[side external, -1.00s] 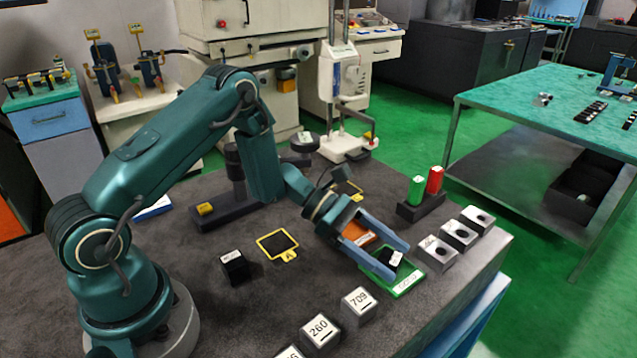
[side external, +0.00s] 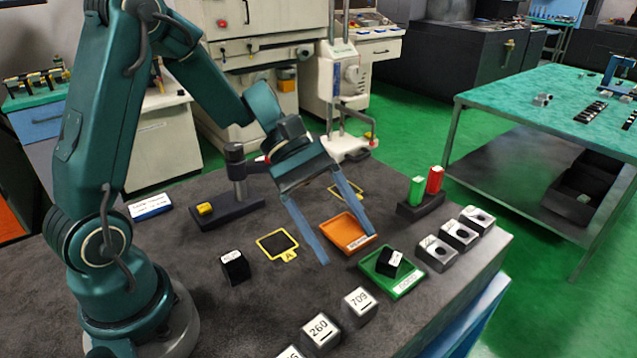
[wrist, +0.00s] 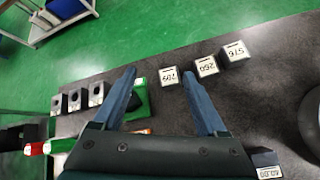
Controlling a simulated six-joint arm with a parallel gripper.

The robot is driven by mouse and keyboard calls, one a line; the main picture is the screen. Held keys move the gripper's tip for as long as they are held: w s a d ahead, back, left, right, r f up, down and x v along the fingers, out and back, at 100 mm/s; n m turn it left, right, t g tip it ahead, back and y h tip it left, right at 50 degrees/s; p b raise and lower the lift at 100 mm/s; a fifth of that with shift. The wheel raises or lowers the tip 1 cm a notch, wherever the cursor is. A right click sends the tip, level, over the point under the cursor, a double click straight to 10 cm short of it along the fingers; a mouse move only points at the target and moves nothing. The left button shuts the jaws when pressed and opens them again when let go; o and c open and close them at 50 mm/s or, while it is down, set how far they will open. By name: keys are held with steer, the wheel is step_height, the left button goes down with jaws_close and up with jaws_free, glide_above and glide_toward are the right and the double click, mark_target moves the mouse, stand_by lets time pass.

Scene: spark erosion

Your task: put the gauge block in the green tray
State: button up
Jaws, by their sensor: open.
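A dark block with a white label on top (side external: 388,263), which looks like the gauge block, sits inside the green tray (side external: 408,287). My open gripper (side external: 348,248) is empty, raised and apart from the block, to its left in the side view, over the area of the orange tray (side external: 346,237). The wrist view also shows my open gripper (wrist: 157,64) with nothing between its fingertips. The green tray (wrist: 141,108) shows there partly behind one finger.
A similar dark block (side external: 235,268) stands left of a yellow-framed pad (side external: 278,244). Numbered cubes (side external: 360,306) line the front. Bored metal blocks (side external: 437,252) stand at right. A stand with green and red pieces (side external: 421,205) is behind. Bare bench lies at front left.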

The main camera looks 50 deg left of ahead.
steer(key=s+a+r+m+t+y, duration=0.2)
steer(key=s+a+m+y, duration=0.1)
steer(key=s+m+y, duration=0.2)
steer(key=s+a+r+m+t+y, duration=0.2)
steer(key=s+m+y, duration=0.3)
steer(key=m, duration=0.3)
steer(key=shift+s+a+r+m+t, duration=0.3)
steer(key=shift+s+a+r+t, duration=0.15)
steer(key=shift+r, duration=0.25)
